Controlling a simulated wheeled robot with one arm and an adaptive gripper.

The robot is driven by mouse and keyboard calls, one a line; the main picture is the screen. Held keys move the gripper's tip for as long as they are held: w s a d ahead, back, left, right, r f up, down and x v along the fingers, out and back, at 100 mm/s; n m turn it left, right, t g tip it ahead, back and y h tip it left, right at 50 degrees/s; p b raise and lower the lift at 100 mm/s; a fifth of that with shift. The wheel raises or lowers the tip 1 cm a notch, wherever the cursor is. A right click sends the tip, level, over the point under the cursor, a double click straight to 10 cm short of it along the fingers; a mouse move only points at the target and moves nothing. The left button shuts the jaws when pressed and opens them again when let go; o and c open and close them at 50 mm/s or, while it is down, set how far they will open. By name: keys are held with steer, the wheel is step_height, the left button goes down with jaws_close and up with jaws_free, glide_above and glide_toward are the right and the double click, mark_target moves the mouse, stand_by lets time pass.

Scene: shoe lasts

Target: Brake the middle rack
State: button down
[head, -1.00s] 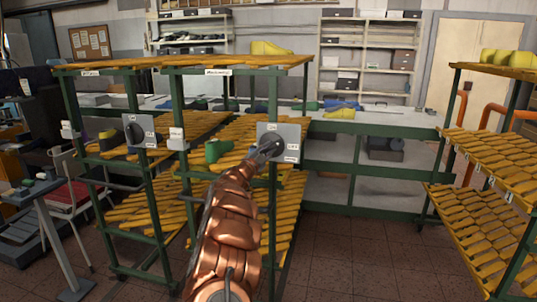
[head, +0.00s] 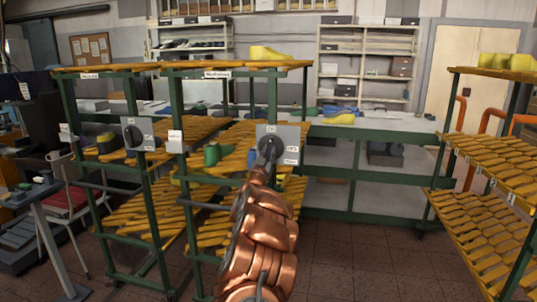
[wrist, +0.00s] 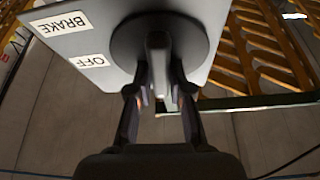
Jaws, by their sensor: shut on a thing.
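The middle rack has a green frame and slatted orange shelves (head: 240,66). A grey brake plate (head: 295,135) is fixed to its front right post. The plate carries a round dark knob (head: 270,143) and small white labels. My gripper (head: 268,160) is at the knob. In the wrist view, my gripper (wrist: 158,95) is shut on the knob's grip bar (wrist: 158,60), one finger on each side. The labels BRAKE (wrist: 64,23) and OFF (wrist: 88,61) read upside down there. The fingers hide part of the knob, and I cannot tell which label it points to.
A similar rack with its own knob plate (head: 138,134) stands close on the left. Another slatted rack (head: 490,180) stands at the right. A long bench (head: 375,128) is behind. Tiled floor (head: 360,255) is free between the middle and right racks.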

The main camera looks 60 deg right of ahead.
steer(key=shift+n+t, duration=0.3)
steer(key=shift+n, duration=0.5)
steer(key=c, duration=1.1)
jaws_free()
steer(key=shift+o, duration=0.2)
steer(key=v, duration=1.2)
steer(key=shift+s, duration=0.15)
